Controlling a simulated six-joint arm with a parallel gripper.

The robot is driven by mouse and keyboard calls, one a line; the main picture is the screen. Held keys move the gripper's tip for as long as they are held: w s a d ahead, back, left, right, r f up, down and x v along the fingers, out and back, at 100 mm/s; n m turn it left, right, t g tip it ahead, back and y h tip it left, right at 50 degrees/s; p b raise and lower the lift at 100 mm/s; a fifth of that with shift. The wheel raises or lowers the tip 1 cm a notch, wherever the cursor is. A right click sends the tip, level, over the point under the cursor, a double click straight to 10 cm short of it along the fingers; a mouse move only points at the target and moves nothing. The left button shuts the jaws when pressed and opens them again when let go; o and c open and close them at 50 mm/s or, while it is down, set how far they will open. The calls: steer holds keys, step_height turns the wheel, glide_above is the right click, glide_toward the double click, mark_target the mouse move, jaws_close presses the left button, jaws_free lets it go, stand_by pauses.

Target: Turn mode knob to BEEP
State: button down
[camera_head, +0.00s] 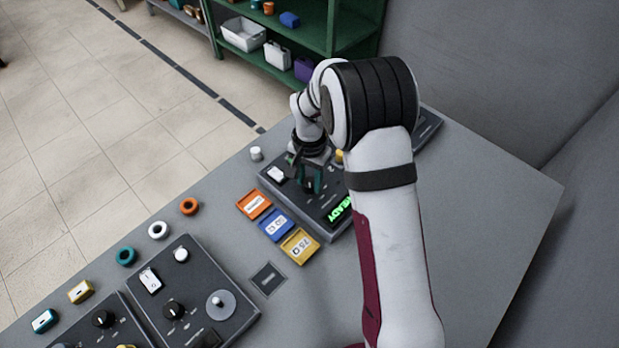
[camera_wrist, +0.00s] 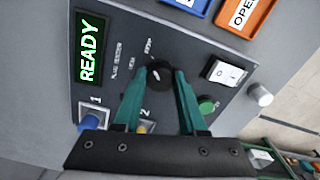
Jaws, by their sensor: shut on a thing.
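The mode knob (camera_wrist: 158,72) is a round black dial with a light pointer mark, on the dark control panel (camera_head: 325,222). My gripper (camera_wrist: 160,75) has its two green fingers on either side of the knob and is shut on it. In the head view my gripper (camera_head: 310,180) reaches down to the panel, and the knob is mostly hidden by the fingers. Small white labels stand beside the knob in the wrist view, too small to read surely. A display (camera_wrist: 90,50) reads READY in green.
The same panel carries a white rocker switch (camera_wrist: 222,72), a green button (camera_wrist: 206,103) and a blue knob or plug (camera_wrist: 92,117). Orange (camera_head: 254,204), blue (camera_head: 276,224) and yellow (camera_head: 300,245) labelled blocks lie beside it. Another dark panel (camera_head: 205,275) with knobs stands at the lower left.

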mark_target(310, 182)
stand_by(0.3)
steer(key=shift+c, duration=2.3)
jaws_free()
step_height(310, 182, up, 16)
steer(key=shift+f, duration=0.1)
